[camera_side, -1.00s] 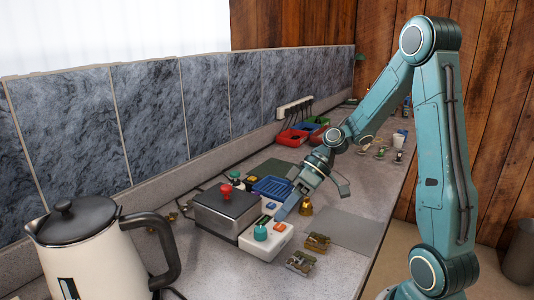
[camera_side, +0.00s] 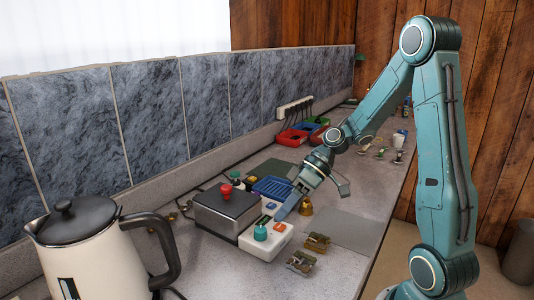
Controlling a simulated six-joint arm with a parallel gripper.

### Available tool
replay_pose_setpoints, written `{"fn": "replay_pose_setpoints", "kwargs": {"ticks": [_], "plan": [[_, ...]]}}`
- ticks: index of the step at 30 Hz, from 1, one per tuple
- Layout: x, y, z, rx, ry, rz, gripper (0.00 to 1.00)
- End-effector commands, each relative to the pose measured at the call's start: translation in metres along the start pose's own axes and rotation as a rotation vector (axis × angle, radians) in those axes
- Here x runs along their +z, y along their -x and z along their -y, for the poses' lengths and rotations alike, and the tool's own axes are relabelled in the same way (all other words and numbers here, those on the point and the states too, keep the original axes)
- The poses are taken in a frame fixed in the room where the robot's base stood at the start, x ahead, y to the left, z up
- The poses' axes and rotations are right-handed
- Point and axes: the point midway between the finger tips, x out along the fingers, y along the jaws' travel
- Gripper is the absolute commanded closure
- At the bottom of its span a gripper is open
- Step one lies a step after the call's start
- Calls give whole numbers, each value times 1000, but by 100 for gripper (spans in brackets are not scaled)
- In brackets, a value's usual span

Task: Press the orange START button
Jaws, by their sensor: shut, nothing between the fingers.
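The orange START button (camera_side: 280,227) is on the top face of a white control box (camera_side: 266,249) on the counter. A teal knob (camera_side: 260,231) stands to its left on the same box, and small blue parts (camera_side: 270,205) sit farther back. My gripper (camera_side: 280,217) is shut and empty, pointing down and left over the box. Its tip appears just behind the orange button. I cannot tell whether the tip touches the box or the button.
A grey metal box with a red knob (camera_side: 225,188) stands close on the left. A brass bell (camera_side: 306,207) is right of my gripper. A blue tray (camera_side: 271,187) lies behind, small metal pieces (camera_side: 317,242) lie in front, and a kettle (camera_side: 95,250) stands near left.

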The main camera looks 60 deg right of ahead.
Motion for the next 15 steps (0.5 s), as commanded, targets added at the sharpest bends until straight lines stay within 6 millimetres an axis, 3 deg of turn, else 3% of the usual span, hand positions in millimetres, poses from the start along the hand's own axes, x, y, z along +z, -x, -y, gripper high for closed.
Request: {"fn": "replay_pose_setpoints", "kwargs": {"ticks": [15], "plan": [[4, -6, -4, -1, -1, 0, 100]]}}
